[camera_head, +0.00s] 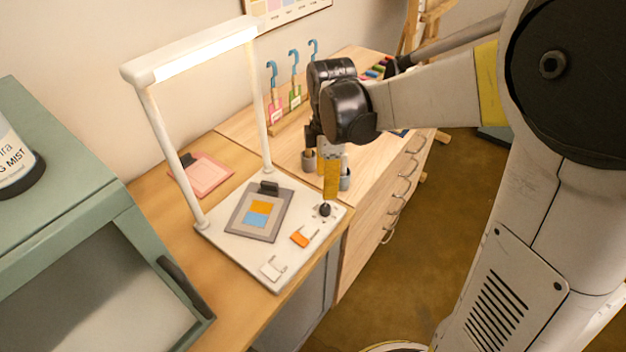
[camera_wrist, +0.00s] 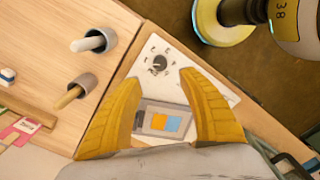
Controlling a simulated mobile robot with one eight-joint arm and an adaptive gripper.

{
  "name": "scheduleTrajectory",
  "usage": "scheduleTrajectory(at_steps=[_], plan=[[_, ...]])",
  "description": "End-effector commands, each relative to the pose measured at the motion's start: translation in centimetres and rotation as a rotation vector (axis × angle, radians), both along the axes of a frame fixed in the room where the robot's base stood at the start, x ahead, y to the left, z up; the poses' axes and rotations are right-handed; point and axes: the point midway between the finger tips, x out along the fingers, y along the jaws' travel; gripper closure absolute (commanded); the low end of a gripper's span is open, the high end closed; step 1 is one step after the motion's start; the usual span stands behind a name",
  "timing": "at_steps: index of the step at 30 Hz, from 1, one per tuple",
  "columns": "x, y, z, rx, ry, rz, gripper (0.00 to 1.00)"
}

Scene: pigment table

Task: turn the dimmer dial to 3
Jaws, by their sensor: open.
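The dimmer dial (camera_head: 325,210) is a small dark knob at the right corner of the white lamp base (camera_head: 225,237). In the wrist view the dial (camera_wrist: 159,62) is round, with small marks around it that are too small to read; its pointer setting cannot be told. My gripper (camera_head: 331,185) has yellow fingers pointing down just above the dial in the head view. In the wrist view my gripper (camera_wrist: 159,77) is open and empty, with its fingertips spread to either side of the dial and apart from it.
An orange switch (camera_head: 301,237) and a white switch (camera_head: 272,269) sit on the base near the dial. A grey frame with orange and blue swatches (camera_head: 258,214) lies on it. Two grey cups (camera_wrist: 97,40) (camera_wrist: 82,87) stand close by. The lamp's upright posts (camera_head: 255,105) flank the base.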

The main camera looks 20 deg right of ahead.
Motion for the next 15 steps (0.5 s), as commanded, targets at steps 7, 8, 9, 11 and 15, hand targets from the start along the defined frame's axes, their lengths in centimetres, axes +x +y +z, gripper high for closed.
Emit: scheduleTrajectory(at_steps=[7,8,9,11,15], plan=[[0.0,0.0,-5.1,0.000,-0.002,-0.003,0.52],[0.0,0.0,-5.7,0.000,-0.002,-0.003,0.52],[0.0,0.0,-6.4,0.000,-0.002,-0.003,0.52],[0.0,0.0,-7.5,0.000,-0.002,-0.003,0.52],[0.0,0.0,-9.2,0.000,-0.002,-0.004,0.52]])
